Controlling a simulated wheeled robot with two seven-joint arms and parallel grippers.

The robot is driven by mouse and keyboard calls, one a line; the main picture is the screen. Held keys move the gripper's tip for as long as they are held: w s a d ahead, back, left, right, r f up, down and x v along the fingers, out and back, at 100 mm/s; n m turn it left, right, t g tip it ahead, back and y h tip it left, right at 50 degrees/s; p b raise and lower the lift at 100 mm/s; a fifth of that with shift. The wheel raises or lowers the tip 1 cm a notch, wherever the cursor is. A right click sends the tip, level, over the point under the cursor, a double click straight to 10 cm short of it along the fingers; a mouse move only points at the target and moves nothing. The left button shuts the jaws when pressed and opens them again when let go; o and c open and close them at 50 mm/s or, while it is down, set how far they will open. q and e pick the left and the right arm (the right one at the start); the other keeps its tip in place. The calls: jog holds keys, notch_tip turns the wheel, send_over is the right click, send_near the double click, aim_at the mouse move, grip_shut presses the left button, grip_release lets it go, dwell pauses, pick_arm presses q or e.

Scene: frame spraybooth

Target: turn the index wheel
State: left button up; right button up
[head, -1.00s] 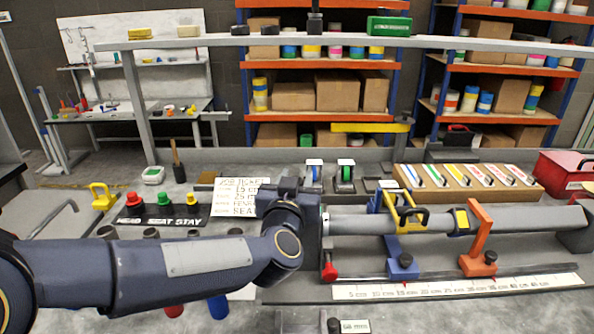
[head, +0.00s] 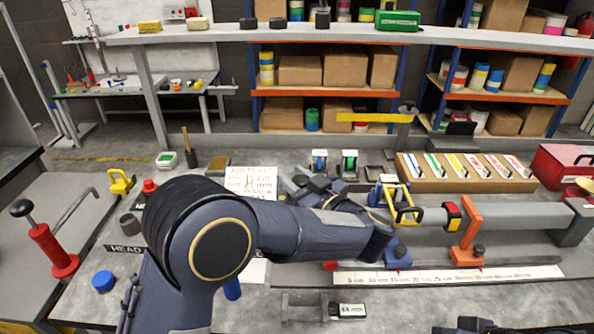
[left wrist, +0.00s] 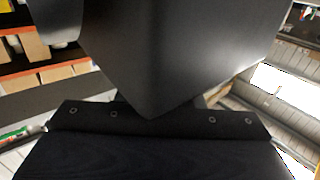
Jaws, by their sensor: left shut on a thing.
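A grey tube (head: 520,215) lies along the bench at the right, held by a blue clamp (head: 397,253) and an orange clamp (head: 468,235). A band (head: 453,215) on it shows red, yellow and black. My left arm reaches across to the tube's left end. My left gripper (head: 325,192) is mostly hidden behind my forearm. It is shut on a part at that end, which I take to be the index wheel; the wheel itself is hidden. The left wrist view shows mainly dark housing. A dark part at the bottom right may be my right gripper (head: 470,326).
A scale strip (head: 450,277) lies in front of the tube, and a small 64 mm display (head: 351,310) is nearer. A pen box (head: 465,173) and a red toolbox (head: 562,167) stand behind.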

pick_arm(q)
jog(key=shift+n+g+y, duration=0.5)
jog(key=shift+y, duration=0.1)
jog(key=o, duration=1)
jog(key=shift+s, duration=0.1)
jog(key=v, duration=0.7)
jog(key=shift+s+d+b, duration=0.25)
jog(key=shift+b, duration=0.15)
